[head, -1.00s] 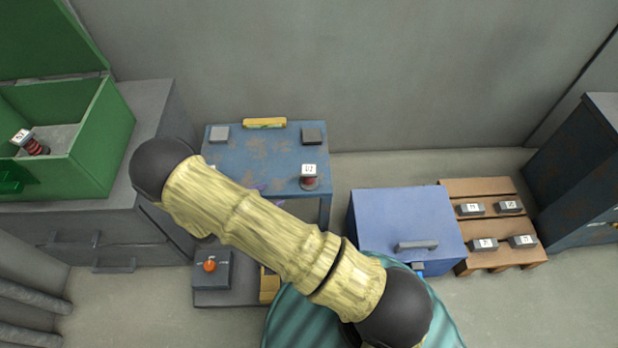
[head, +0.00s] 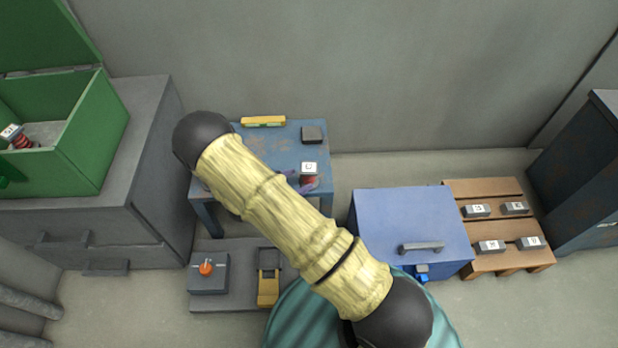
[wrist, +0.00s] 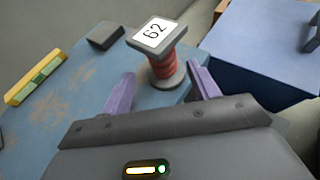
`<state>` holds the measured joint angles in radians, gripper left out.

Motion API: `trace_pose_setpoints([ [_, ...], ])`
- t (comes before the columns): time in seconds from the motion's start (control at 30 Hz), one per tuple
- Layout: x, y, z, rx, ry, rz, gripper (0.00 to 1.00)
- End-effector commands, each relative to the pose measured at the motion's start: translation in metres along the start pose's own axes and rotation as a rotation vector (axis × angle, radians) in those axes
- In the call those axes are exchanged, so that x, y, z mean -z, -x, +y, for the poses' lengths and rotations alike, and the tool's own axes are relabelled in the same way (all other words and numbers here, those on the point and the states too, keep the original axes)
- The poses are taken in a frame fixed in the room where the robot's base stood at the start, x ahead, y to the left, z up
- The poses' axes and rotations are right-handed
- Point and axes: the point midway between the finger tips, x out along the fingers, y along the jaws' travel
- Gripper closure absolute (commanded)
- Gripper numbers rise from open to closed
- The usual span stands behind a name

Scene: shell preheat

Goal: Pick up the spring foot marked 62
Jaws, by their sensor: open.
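The spring foot marked 62 (wrist: 158,52) stands upright on the blue worn table, with a grey top plate, a white label and a red coil. It also shows at the table's right side in the head view (head: 309,169), where its label is too small to read surely. My gripper (wrist: 161,88) is open, its purple fingers spread to the left and right of the foot's lower part. The foot rises ahead of the fingertips, and I cannot tell whether it is fully between them. In the head view my arm hides much of the table's left side.
The blue table (head: 262,160) carries a yellow-green level (head: 263,121) and a dark block (head: 312,134) at the back. A green box (head: 95,145) at left holds another spring foot (head: 20,140). A blue chest (head: 400,215) and a pallet with several marked blocks (head: 490,185) stand right.

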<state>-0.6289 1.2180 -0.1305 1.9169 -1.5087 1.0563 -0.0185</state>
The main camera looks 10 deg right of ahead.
Motion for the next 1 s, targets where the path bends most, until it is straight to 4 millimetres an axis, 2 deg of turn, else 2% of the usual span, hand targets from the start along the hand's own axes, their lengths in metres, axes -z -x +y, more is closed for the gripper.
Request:
trace_pose_setpoints([
  [0.33,-0.001,-0.003,-0.001,0.001,-0.001,0.000,0.39],
  [0.7,-0.006,-0.049,-0.005,0.003,-0.003,-0.001,0.39],
  [1.0,-0.009,-0.052,-0.004,-0.001,-0.001,-0.001,0.39],
])
